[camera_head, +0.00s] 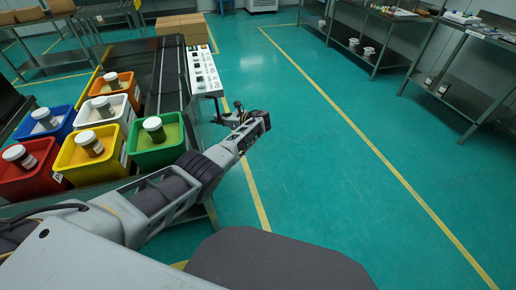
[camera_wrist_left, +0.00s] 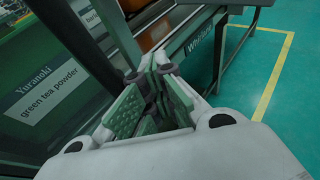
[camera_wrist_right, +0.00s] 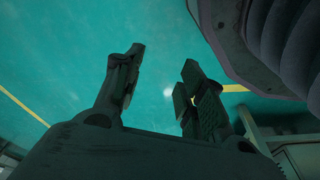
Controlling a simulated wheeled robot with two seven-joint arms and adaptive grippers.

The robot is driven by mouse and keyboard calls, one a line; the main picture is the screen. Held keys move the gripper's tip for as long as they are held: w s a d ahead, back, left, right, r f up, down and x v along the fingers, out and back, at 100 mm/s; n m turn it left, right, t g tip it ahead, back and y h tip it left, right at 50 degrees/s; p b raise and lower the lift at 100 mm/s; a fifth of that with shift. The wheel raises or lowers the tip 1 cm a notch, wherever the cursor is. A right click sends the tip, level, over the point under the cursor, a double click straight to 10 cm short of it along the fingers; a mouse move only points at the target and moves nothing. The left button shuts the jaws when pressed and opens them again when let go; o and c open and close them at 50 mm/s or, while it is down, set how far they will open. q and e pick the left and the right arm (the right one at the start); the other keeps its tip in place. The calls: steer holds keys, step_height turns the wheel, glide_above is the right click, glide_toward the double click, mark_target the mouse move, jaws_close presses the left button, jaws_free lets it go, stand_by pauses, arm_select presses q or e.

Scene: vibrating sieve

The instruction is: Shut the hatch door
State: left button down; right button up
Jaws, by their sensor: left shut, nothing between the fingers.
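I cannot make out a hatch door for certain in any view. My left gripper (camera_head: 230,116) is shut and empty beside the grey and white control strip (camera_head: 204,73), over the floor edge of the long machine bench. In the left wrist view its fingers (camera_wrist_left: 148,88) are together. A dark bar and a panel with a "green tea powder" label (camera_wrist_left: 52,96) lie to their left, and a frame with lettering (camera_wrist_left: 200,40) is beyond them. My right gripper (camera_wrist_right: 160,90) is open and empty, with floor behind it, and is not in the head view.
Several coloured bins, among them a green one (camera_head: 143,155), hold jars on the left bench. Cardboard boxes (camera_head: 183,27) stand at its far end. Metal tables (camera_head: 455,30) line the right. The floor (camera_head: 320,140) between is clear.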

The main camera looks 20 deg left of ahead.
mark_target(210, 119)
arm_select(q)
steer(key=shift+s+a+p, duration=0.2)
steer(key=shift+a+p, duration=0.2)
steer(key=shift+a, duration=0.4)
steer(key=shift+s+a+p, duration=0.15)
steer(key=shift+a+p, duration=0.25)
steer(key=shift+a, duration=0.45)
steer(key=shift+s+a+p, duration=0.2)
steer(key=shift+a+p, duration=0.2)
steer(key=shift+a, duration=0.4)
arm_select(e)
steer(key=s+d+f, duration=0.3)
steer(key=f, duration=0.3)
steer(key=shift+f, duration=0.15)
steer(key=shift+d, duration=0.15)
